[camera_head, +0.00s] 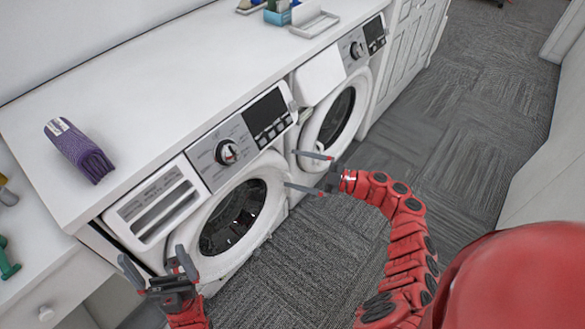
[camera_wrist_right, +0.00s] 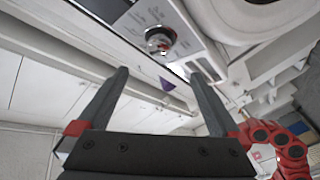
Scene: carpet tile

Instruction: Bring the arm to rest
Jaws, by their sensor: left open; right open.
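My left gripper (camera_head: 157,262) is at the lower left of the head view, in front of the left washing machine (camera_head: 140,210). Its fingers are apart with nothing between them. My right gripper (camera_head: 300,171) is near the middle, its red arm reaching in from the lower right. Its fingers point left, in front of the gap between the two machines. They are spread and empty, as the right wrist view (camera_wrist_right: 160,76) also shows. Beyond them in that view is a machine's control dial (camera_wrist_right: 160,40).
A second washing machine (camera_head: 320,75) stands to the right. A purple packet (camera_head: 80,150) lies on the white counter (camera_head: 190,65). A blue holder (camera_head: 277,14) and a white tray (camera_head: 314,24) are at the back. Grey carpet (camera_head: 465,130) is clear at right, beside a white wall.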

